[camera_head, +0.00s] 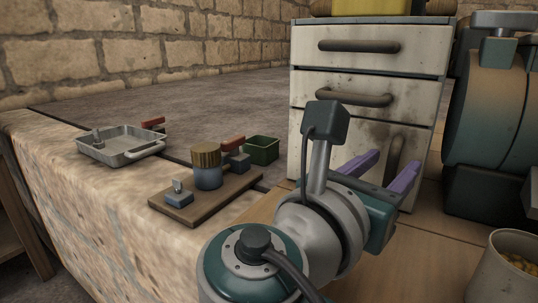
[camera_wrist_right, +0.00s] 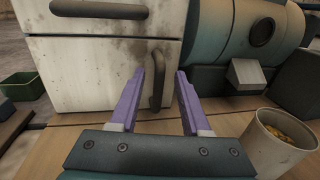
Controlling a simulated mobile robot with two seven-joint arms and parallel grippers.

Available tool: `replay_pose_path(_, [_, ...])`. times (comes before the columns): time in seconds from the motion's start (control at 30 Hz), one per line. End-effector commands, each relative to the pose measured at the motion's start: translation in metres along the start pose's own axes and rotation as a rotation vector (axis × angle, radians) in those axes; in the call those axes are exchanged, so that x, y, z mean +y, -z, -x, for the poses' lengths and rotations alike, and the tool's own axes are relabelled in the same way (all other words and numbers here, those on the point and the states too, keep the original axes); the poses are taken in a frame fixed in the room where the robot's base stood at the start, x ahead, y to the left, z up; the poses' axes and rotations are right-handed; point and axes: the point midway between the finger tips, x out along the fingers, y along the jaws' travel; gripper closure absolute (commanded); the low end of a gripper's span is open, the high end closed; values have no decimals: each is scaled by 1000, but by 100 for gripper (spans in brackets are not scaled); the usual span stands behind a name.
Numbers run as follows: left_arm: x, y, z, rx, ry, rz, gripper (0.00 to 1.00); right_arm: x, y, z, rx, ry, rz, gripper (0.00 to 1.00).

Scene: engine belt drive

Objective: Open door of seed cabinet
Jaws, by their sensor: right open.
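The white, stained seed cabinet (camera_head: 304,120) stands at the centre right of the head view. It has two drawers with horizontal handles, and below them a door (camera_head: 360,140) with an upright dark handle (camera_head: 394,155). The door looks shut. In the right wrist view the door handle (camera_wrist_right: 157,80) shows between and beyond the purple fingers, nearer the left one. My right gripper (camera_head: 385,176) is open and empty in front of the door, and its fingers (camera_wrist_right: 158,95) point at it. I see no contact with the handle. My left gripper is in neither view.
A teal machine (camera_head: 490,110) stands close to the cabinet's right. A pale bucket with yellowish contents (camera_head: 505,265) is at the lower right. On the left, a stone ledge bears a metal tray (camera_head: 120,146), a wooden board (camera_head: 205,205) with parts, and a green bin (camera_head: 262,150).

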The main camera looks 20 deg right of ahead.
Motion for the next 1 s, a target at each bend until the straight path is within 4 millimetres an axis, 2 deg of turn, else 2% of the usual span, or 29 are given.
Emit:
replay_pose_path(0.2, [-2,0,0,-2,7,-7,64,0,0,0,0,0,0,54])
replay_pose_path(0.6, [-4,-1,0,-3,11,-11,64,0,0,0,1,0,0,99])
replay_pose_path(1.0, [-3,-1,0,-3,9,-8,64,0,0,0,1,0,0,100])
